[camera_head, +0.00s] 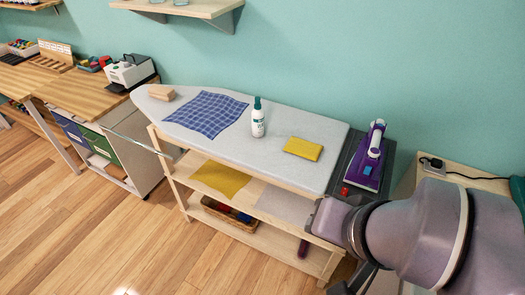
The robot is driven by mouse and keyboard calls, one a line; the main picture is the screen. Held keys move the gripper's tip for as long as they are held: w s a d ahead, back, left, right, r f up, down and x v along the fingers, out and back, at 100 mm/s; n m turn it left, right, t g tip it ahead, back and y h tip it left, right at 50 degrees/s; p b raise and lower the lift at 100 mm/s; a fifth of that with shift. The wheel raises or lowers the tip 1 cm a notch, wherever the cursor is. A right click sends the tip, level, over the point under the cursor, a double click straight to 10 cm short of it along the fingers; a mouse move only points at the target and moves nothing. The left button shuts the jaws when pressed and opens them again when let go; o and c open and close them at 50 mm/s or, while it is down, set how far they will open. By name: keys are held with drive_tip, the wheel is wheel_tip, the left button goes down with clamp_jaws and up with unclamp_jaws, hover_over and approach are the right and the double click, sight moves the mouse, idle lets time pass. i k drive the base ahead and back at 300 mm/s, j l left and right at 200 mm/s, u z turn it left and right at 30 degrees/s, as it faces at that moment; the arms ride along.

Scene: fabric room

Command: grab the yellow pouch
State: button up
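The yellow pouch (303,148) lies flat on the right part of the grey ironing board (275,135), with nothing on top of it. A second yellow piece, which looks like flat cloth (221,179), lies on the shelf under the board. My arm comes in from the lower right, in front of the board's right end and apart from the pouch. The fingers of my gripper cannot be made out; only arm links and a dark part at the bottom edge show.
A white bottle (258,121) with a dark cap stands left of the pouch. A blue checked cloth (207,114) and a wooden block (161,92) lie farther left. A purple iron (374,146) stands on a dark rest to the right. Bare board surrounds the pouch.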

sight(304, 149)
drive_tip(key=i+j+z, duration=0.15)
drive_tip(key=i, duration=0.3)
drive_tip(key=i+j+z, duration=0.15)
drive_tip(key=i, duration=0.3)
drive_tip(key=j, duration=0.1)
